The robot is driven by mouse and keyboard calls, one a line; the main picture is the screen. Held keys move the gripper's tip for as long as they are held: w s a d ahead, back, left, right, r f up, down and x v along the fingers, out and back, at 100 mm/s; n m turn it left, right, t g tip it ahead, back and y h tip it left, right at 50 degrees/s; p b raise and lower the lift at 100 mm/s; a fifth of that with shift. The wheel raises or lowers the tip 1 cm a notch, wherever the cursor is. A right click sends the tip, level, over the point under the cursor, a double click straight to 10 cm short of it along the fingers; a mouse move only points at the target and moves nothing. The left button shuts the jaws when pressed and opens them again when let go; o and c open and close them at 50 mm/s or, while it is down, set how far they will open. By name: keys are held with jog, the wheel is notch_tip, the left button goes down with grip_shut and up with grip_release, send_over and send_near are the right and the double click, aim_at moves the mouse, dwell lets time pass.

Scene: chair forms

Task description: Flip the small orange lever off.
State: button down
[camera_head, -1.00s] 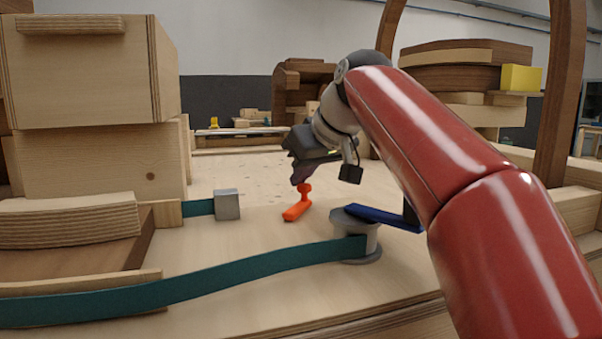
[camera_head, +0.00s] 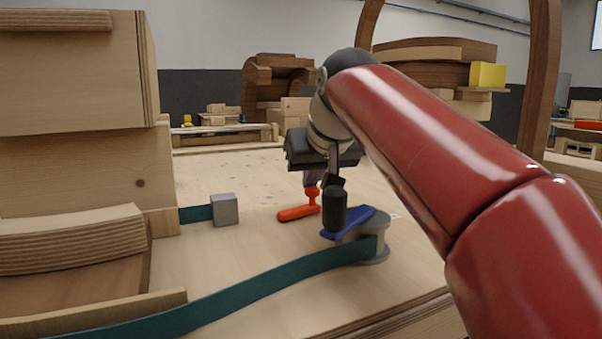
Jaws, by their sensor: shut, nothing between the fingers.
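The small orange lever (camera_head: 297,212) lies on the pale wooden top near the middle, its bar pointing left and its knob upright at the right end. My gripper (camera_head: 312,179) is directly above the knob, pointing down, with its fingertips shut and empty. The fingertips are at or very near the knob; I cannot tell whether they touch it.
A blue handle (camera_head: 345,226) on a grey round clamp (camera_head: 378,242) sits close to the right, partly behind the black part. A teal strap (camera_head: 255,288) runs from it to the left. A grey block (camera_head: 225,210) and stacked wooden boxes (camera_head: 75,165) stand left.

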jog(key=shift+a, duration=0.1)
dwell(0.3)
jog(key=shift+w+a, duration=0.1)
jog(key=shift+a, duration=0.55)
jog(key=shift+w+p, duration=0.1)
jog(key=shift+p, duration=0.25)
